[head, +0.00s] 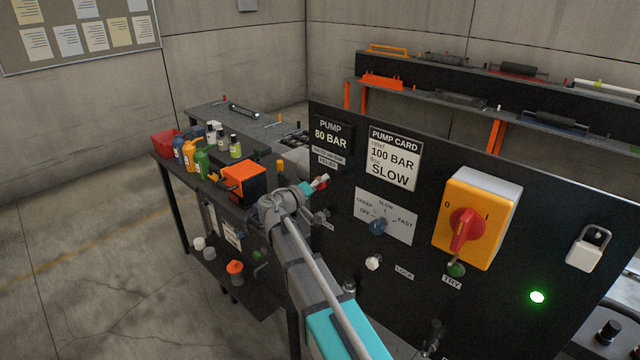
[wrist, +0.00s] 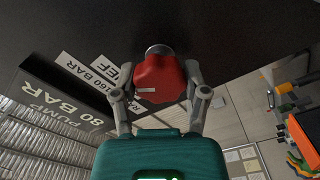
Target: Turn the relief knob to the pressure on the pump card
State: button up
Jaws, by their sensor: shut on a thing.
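The red relief knob (wrist: 160,76) sits on the dark panel. My gripper (wrist: 160,84) is shut on it, one finger on each side. A short pale mark shows on the knob's face. In the head view the knob (head: 322,183) is partly hidden by my gripper (head: 317,184). The pump card (head: 394,158) on the panel reads 100 BAR and SLOW. The pump display (head: 331,135) reads 80 BAR, and it also shows in the wrist view (wrist: 55,103).
Further right are a yellow switch box (head: 476,219) with a red handle, a lit green lamp (head: 537,297) and a padlock (head: 584,252). A bench with bottles (head: 204,162) stands to the left.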

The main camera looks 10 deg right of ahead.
jog(key=m, duration=0.4)
jog(key=shift+w+r+m, duration=0.1)
jog(key=shift+m, duration=2.2)
jog(key=o, duration=1.1)
jog(key=shift+o, duration=0.2)
jog(key=v, duration=1.2)
